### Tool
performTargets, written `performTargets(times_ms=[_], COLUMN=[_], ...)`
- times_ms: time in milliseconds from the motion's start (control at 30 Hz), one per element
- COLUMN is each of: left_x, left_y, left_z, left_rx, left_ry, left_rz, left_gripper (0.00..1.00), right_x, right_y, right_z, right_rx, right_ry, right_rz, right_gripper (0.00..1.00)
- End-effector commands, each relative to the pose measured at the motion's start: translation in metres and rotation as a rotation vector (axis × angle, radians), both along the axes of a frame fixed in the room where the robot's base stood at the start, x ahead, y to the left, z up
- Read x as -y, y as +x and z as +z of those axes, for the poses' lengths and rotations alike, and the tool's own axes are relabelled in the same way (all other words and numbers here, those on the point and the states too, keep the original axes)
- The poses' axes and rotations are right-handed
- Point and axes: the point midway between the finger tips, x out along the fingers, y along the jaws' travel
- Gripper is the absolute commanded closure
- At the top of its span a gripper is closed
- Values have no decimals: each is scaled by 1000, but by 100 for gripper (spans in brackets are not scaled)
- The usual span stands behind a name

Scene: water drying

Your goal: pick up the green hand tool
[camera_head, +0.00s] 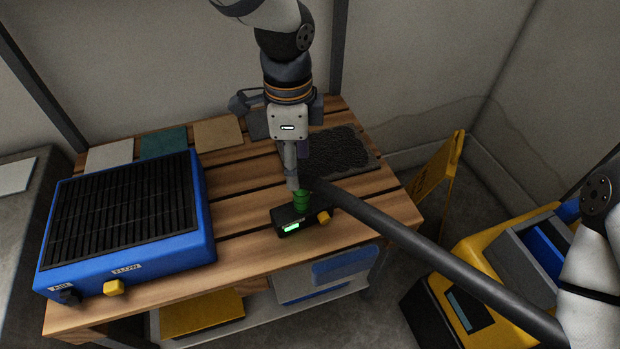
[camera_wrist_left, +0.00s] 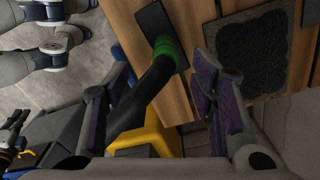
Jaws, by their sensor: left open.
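The green-marked hand tool shows as a green ribbed collar (camera_head: 301,199) at the end of a long black tube, beside a black box with a lit green display, on the slatted bench. In the left wrist view the green collar (camera_wrist_left: 165,48) lies ahead, between the two finger tips in the picture, with the black tube running back between the fingers. My left gripper (camera_head: 292,172) points down just above and behind the collar. In the left wrist view its fingers (camera_wrist_left: 162,64) are spread apart and hold nothing. Whether they touch the tube I cannot tell. My right gripper does not show.
A blue box with a black ribbed top (camera_head: 125,208) stands on the bench's left. A dark textured mat (camera_head: 340,152) lies at the back right, and flat cloth squares (camera_head: 163,142) at the back. A yellow cart (camera_head: 470,262) and yellow sign (camera_head: 441,166) stand right.

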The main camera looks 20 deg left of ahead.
Motion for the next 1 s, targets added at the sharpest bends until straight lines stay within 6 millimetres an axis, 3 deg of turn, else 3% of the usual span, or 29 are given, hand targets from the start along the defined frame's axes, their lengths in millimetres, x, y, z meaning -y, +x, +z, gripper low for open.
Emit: performTargets(times_ms=[100,300,467,700,1000], left_x=[0,0,1,6,6], left_y=[4,3,3,2,3], left_z=[4,-42,-62,-106,-111], left_rx=[4,-2,3,2,6], left_ry=[12,13,12,11,11], left_rz=[-29,-29,-28,-27,-27], left_gripper=[49,49,49,49,51], right_x=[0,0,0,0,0], right_y=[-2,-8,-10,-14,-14], right_z=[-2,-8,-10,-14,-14], right_rx=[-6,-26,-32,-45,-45], right_ry=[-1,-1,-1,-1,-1], right_rz=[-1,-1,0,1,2], right_gripper=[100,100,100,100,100])
